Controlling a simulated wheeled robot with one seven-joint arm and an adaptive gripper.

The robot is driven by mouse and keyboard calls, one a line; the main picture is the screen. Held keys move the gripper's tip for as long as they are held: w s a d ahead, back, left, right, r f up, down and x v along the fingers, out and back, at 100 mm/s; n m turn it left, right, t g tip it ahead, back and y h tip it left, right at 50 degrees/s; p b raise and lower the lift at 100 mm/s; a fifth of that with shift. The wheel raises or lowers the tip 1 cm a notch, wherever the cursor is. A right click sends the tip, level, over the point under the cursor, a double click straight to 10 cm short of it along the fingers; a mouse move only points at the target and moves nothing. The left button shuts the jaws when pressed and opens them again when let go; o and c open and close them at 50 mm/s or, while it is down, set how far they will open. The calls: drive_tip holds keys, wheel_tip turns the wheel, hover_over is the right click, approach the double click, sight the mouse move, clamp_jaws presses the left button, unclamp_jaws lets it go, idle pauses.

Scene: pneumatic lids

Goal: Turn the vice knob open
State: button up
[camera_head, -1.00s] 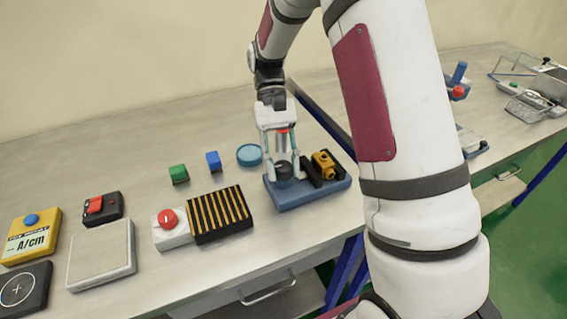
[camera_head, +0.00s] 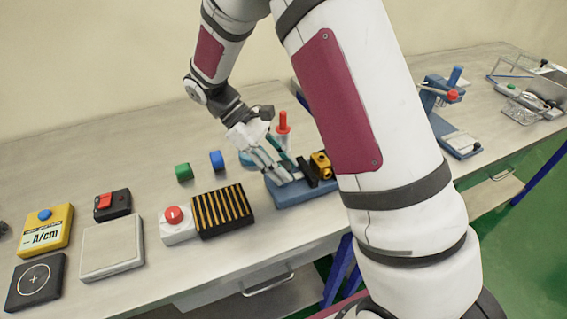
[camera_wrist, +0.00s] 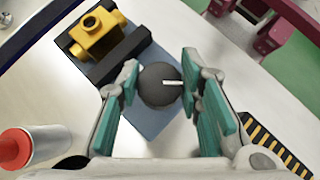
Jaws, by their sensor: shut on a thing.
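The vice has a blue base (camera_head: 300,192), dark jaws and a yellow block (camera_head: 320,164) between them. In the wrist view the yellow block (camera_wrist: 97,34) sits at the upper left, beside the dark jaws. The vice knob (camera_wrist: 158,88) is dark and round, with a white mark pointing right. My gripper (camera_wrist: 162,86) is shut on the knob, one finger on each side of it. In the head view my gripper (camera_head: 290,174) comes down tilted from the upper left onto the vice and hides the knob.
A red-topped post (camera_head: 283,123) stands close behind my gripper. A red button box (camera_head: 176,225) and a striped black-and-yellow block (camera_head: 224,211) stand left of the vice. My arm covers its right side.

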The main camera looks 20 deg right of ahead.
drive_tip(key=n+t+h+p, duration=0.1)
drive_tip(key=n, duration=0.1)
drive_tip(key=n+t+h+p, duration=0.1)
drive_tip(key=n+t, duration=0.1)
drive_tip(key=n, duration=0.1)
drive_tip(key=shift+r+n+t, duration=0.1)
drive_tip(key=shift+n+t, duration=0.2)
drive_tip(key=shift+n+t+h+p, duration=0.4)
drive_tip(key=shift+n+t+p, duration=0.3)
drive_tip(key=shift+n+t, duration=0.9)
drive_tip(key=shift+n, duration=0.4)
drive_tip(key=o, duration=1.2)
drive_tip(key=shift+w, duration=0.1)
drive_tip(key=v, duration=1.1)
drive_tip(key=shift+a+r, duration=0.25)
drive_tip(key=shift+a, duration=0.05)
